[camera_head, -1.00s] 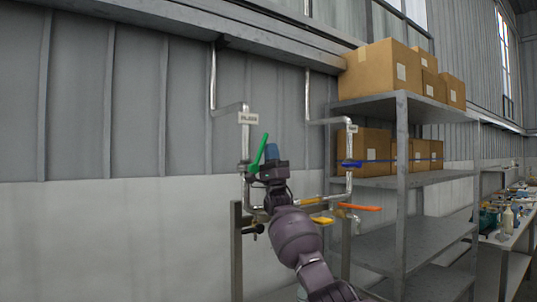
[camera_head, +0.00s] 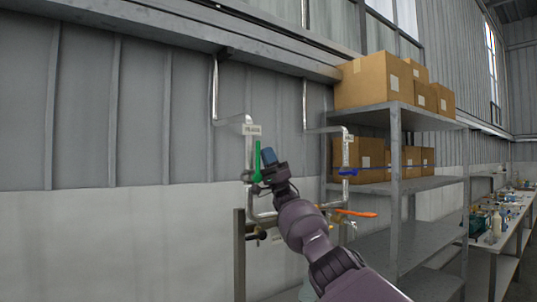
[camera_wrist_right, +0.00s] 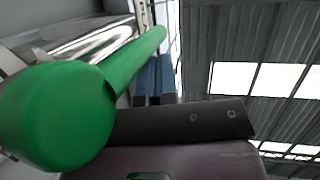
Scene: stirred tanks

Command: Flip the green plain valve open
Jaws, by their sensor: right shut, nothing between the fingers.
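The green valve handle (camera_head: 257,161) stands nearly upright along the left metal pipe, just below a small white label (camera_head: 251,129). In the right wrist view the green handle (camera_wrist_right: 100,95) is large, its rounded end close to the camera. My right gripper (camera_head: 268,156) is shut with nothing between its fingers. It is immediately right of the handle. Its blue fingertips (camera_wrist_right: 153,80) lie beside the handle's far part in the wrist view; I cannot tell whether they touch it. My left gripper is not in view.
A blue handle (camera_head: 345,171) is on the right pipe. An orange handle (camera_head: 355,213) sits lower, partly near my arm. A grey metal shelf (camera_head: 397,150) with cardboard boxes (camera_head: 375,80) stands to the right. A cluttered bench is at far right. The wall at left is clear.

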